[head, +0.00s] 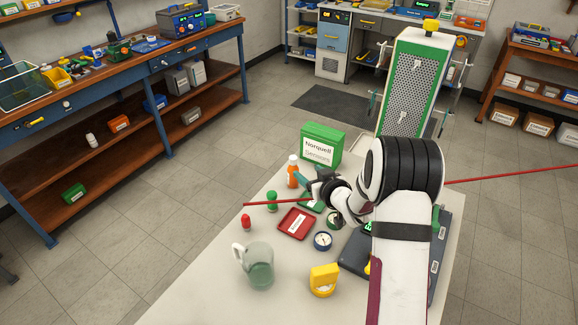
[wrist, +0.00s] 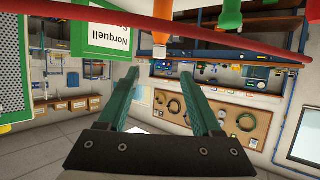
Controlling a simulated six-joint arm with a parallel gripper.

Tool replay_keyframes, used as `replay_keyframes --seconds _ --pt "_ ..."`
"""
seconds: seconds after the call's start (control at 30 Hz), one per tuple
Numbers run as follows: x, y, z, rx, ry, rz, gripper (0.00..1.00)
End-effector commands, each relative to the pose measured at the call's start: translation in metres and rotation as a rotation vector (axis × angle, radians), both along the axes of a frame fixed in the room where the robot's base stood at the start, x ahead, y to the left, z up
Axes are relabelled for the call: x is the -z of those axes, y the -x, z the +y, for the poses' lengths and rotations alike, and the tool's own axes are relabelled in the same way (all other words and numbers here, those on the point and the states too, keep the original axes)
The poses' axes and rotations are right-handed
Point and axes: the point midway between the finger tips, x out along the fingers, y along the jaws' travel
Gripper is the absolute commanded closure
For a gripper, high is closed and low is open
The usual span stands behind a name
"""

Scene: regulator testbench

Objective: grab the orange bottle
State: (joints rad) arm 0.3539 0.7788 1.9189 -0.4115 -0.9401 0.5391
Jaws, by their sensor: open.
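The orange bottle (head: 293,172) with a white cap stands upright on the light table, in front of the green Norquell box. In the wrist view, which is upside down, the bottle (wrist: 162,28) shows at the top, cap downward, beyond the fingertips and roughly in line with the gap between them. My gripper (head: 309,183) is just right of the bottle in the head view; whether it touches cannot be told there. In the wrist view my gripper (wrist: 158,82) has its two teal fingers apart, with nothing between them.
The green Norquell box (head: 322,146) stands behind the bottle. A green item (head: 272,201), red item (head: 246,220), red tray (head: 296,224), pale jug (head: 256,266) and yellow item (head: 323,280) stand nearby. A red line (wrist: 215,52) crosses near the bottle.

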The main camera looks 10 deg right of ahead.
Motion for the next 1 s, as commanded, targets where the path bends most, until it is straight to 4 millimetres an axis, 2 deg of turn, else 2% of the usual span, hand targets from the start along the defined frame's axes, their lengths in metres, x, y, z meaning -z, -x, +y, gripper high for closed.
replay_keyframes --seconds 0.1,0.2,0.37,0.5,0.63,0.83,0.87,1.0 --pt "0.014 -0.032 0.005 -0.001 0.001 0.000 0.34" --pt "0.023 -0.053 0.008 0.000 0.001 0.002 0.34" --pt "0.030 -0.072 0.011 0.000 0.001 0.002 0.34" --pt "0.037 -0.100 0.014 0.001 0.002 0.001 0.34" --pt "0.044 -0.115 0.017 0.000 0.001 0.003 0.34" --pt "0.045 -0.117 0.017 0.001 0.001 0.004 0.34" --pt "0.044 -0.117 0.017 0.001 0.001 0.004 0.36" --pt "0.044 -0.117 0.017 0.001 0.001 0.004 0.61"
